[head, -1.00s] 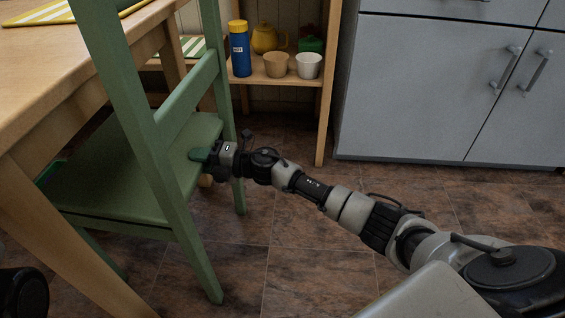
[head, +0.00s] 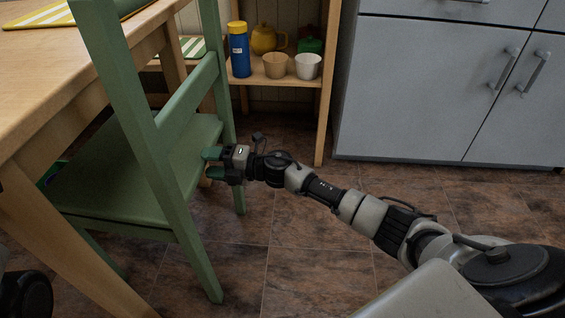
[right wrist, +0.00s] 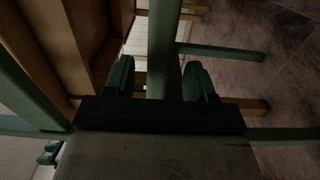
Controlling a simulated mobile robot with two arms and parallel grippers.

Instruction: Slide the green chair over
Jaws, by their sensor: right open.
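The green chair (head: 140,178) stands at the table, its seat partly under the tabletop and its backrest toward me. My right gripper (head: 212,164) is open at the right edge of the seat, between the chair's right-hand posts. In the right wrist view my two green-tipped fingers (right wrist: 159,78) are spread, with a green chair bar (right wrist: 163,45) between them. Whether they touch it is unclear. Small green tips at the lower left of the wrist view look like my left gripper (right wrist: 49,154); its opening is unclear.
The wooden table (head: 50,65) stands at the left. Behind are a wooden shelf (head: 275,80) with a blue bottle (head: 239,50), a yellow teapot (head: 264,39) and cups, and a grey cabinet (head: 440,90). The tiled floor (head: 300,250) right of the chair is clear except for my arm.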

